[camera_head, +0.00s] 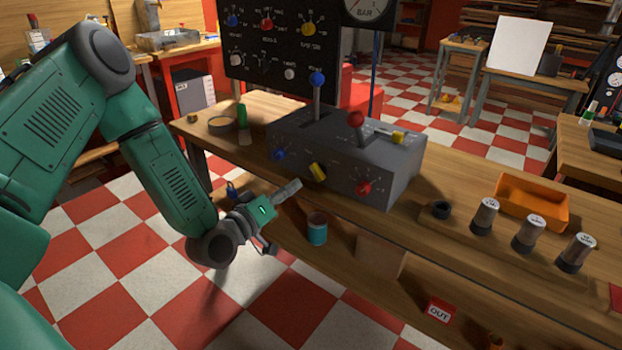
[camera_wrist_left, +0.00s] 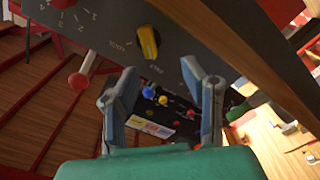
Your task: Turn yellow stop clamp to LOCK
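A grey control box (camera_head: 345,160) stands on the wooden bench. A yellow turning piece (camera_head: 317,172) sits on its front face, tilted, between a blue knob and a red knob; it also shows in the left wrist view (camera_wrist_left: 148,42). A second yellow piece (camera_head: 398,138) is on the box's top right. I cannot tell which is the stop clamp, and the markings are too small to read surely. My left gripper (camera_head: 281,217) is in front of and below the box, apart from it. In the left wrist view its two fingers (camera_wrist_left: 160,75) are spread and empty. My right gripper is out of view.
Levers with a blue ball (camera_head: 317,79) and a red ball (camera_head: 355,119) rise from the box. A dark panel (camera_head: 290,45) stands behind. Several grey cylinders and an orange tray (camera_head: 533,203) are on the right. A teal-banded can (camera_head: 317,229) is on the lower shelf.

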